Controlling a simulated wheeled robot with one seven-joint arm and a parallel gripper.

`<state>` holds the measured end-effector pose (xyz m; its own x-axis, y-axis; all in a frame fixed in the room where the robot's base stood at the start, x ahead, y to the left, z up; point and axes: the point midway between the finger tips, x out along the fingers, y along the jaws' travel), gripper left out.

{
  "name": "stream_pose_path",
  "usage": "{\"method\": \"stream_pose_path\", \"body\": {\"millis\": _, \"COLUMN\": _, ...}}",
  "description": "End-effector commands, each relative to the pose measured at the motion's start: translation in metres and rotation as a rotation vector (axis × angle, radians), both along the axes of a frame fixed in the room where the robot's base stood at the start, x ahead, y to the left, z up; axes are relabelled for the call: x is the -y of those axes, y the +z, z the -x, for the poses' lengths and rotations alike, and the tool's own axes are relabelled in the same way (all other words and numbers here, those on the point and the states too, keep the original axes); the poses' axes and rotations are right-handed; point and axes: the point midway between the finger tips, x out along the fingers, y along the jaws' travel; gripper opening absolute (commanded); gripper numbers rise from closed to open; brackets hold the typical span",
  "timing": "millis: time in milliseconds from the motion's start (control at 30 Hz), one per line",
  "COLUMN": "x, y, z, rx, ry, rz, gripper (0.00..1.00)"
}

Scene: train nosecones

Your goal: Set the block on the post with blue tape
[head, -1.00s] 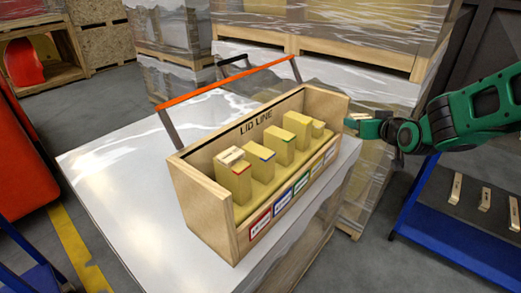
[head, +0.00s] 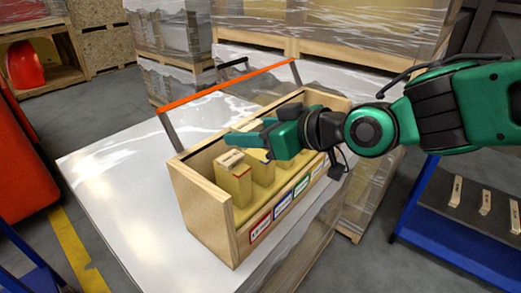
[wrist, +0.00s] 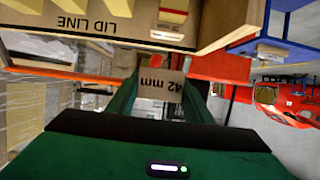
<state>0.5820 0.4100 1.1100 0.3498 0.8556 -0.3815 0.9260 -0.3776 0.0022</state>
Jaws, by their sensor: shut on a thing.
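My gripper (head: 240,137) is above the wooden box (head: 208,212), over its left half, fingers pointing left. In the wrist view its two green fingers are shut on a wooden block (wrist: 158,84) marked "42 mm". In the head view the fingers hide that block. The post with blue tape (head: 263,172) stands in the box, partly hidden under the gripper. The post with red tape (head: 234,184) is to its left and carries a light block (head: 231,158) on top. The posts farther right are mostly covered by my arm.
The box has a raised back wall marked "LID LINE" (wrist: 85,24) and coloured labels (head: 259,226) along its front. It stands on a pale table (head: 120,190). An orange bar (head: 225,86) rises behind it. A blue rack (head: 455,225) at right holds several wooden pieces.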

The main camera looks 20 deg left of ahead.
Motion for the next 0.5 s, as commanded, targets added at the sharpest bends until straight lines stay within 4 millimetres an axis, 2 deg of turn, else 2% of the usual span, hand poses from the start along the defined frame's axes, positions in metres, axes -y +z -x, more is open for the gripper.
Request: {"method": "stream_pose_path", "body": {"millis": 500, "x": -0.013, "y": -0.056, "z": -0.089, "rx": -0.004, "ry": -0.005, "rz": 0.001, "gripper": 0.21}}
